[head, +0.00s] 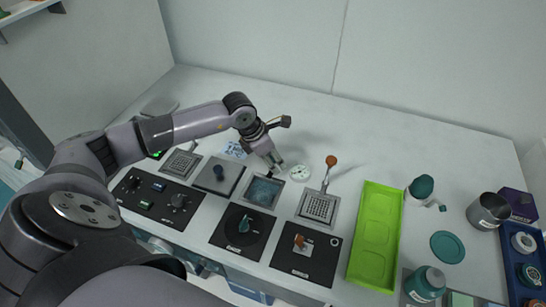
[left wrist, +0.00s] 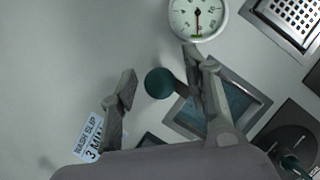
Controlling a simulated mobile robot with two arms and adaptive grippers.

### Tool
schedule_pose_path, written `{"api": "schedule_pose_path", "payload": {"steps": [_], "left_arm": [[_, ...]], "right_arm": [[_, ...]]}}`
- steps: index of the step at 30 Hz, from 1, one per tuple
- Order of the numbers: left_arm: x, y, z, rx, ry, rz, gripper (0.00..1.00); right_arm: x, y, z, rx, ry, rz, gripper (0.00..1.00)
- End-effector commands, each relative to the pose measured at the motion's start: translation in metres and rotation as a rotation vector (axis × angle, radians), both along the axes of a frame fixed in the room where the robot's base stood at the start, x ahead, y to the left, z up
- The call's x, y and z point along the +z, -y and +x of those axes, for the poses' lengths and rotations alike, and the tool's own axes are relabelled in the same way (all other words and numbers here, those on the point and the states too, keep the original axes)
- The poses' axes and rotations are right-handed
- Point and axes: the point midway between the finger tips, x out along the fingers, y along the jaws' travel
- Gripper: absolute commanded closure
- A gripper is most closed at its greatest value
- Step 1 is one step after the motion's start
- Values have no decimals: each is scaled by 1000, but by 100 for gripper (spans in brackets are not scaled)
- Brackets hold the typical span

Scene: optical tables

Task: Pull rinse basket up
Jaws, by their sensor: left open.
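The rinse basket's tank (head: 264,192), a square metal frame around blue water, sits in the middle of the bench; it also shows in the left wrist view (left wrist: 258,99). A dark green ball knob (left wrist: 160,83) on a short dark rod stands beside that tank's frame in the left wrist view. My left gripper (head: 274,167) is over the tank's back edge, open, with the knob in the gap between its fingers (left wrist: 162,72). The fingers do not appear closed on the knob. The basket itself cannot be made out in the water. My right gripper is not in view.
A round dial gauge (head: 300,173) is just right of my gripper. A perforated basket (head: 319,206) with an orange-knobbed handle stands right of it. Black control panels (head: 243,231) line the front. A green tray (head: 375,235) and teal jars (head: 425,284) lie further right.

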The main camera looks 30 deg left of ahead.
Motion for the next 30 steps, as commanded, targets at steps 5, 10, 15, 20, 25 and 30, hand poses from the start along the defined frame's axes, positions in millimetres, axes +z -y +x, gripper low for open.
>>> {"api": "schedule_pose_path", "payload": {"steps": [5,10,15,20,25,30], "left_arm": [[0,0,0,0,0,0,63],[0,0,0,0,0,0,74],[1,0,0,0,0,0,86],[1,0,0,0,0,0,96],[1,0,0,0,0,0,100],[1,0,0,0,0,0,100]], "right_arm": [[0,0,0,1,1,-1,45],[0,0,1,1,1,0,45],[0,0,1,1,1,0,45],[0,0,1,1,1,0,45],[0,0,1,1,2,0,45],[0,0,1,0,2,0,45]]}}
